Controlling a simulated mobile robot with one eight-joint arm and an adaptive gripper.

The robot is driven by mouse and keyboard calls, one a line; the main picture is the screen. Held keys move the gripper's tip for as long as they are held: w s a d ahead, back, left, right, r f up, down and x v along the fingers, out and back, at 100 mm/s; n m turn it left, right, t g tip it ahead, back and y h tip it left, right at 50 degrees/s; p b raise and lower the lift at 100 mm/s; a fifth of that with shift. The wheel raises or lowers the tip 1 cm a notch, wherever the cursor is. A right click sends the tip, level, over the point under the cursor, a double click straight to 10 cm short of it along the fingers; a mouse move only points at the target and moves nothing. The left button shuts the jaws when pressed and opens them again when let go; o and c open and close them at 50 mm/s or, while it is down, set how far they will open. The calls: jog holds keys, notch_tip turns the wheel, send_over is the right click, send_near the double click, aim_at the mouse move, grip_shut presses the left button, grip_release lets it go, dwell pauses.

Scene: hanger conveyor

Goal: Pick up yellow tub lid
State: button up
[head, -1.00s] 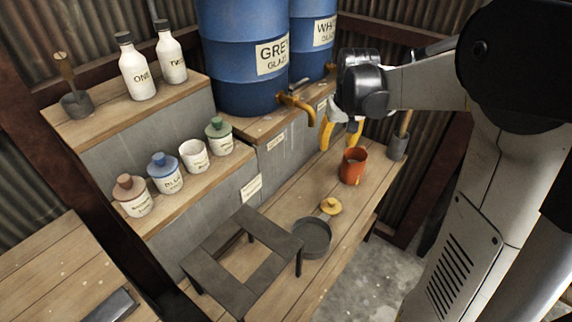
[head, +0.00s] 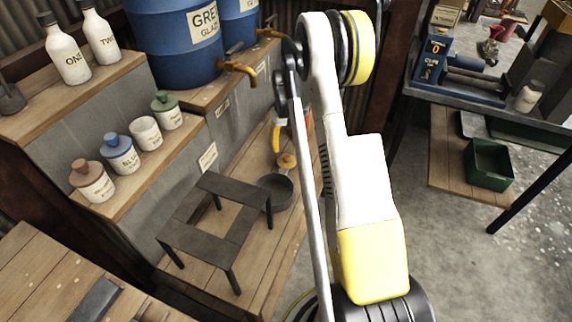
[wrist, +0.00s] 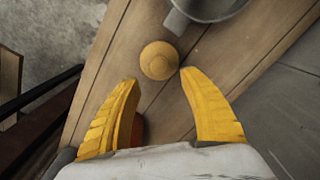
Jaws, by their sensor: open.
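The yellow tub lid (head: 287,160) is a small round piece on the wooden bench, beside the dark grey dish (head: 276,190). In the wrist view the lid (wrist: 159,60) lies just beyond and between my fingertips, and the rim of the grey dish (wrist: 210,10) shows above it. My gripper (wrist: 158,76) is open, with its two yellow fingers spread and nothing between the tips. In the head view one yellow finger of my gripper (head: 277,147) shows close to the lid; my arm hides the rest.
An orange pot (head: 308,124) is mostly hidden behind my arm; a bit of orange (wrist: 138,130) shows between my fingers. A dark stand (head: 215,215) is left of the dish. Blue barrels (head: 170,45) with brass taps (head: 240,70) stand behind.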

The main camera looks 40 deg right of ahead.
aim_at(287, 156)
jog(key=f+b, duration=0.1)
jog(key=f, duration=0.3)
jog(key=s+f+b, duration=0.1)
jog(key=shift+a+f+b, duration=0.2)
jog(key=shift+f+b, duration=0.15)
jog(key=shift+f, duration=0.05)
jog(key=shift+r, duration=0.1)
jog(key=c, duration=1.1)
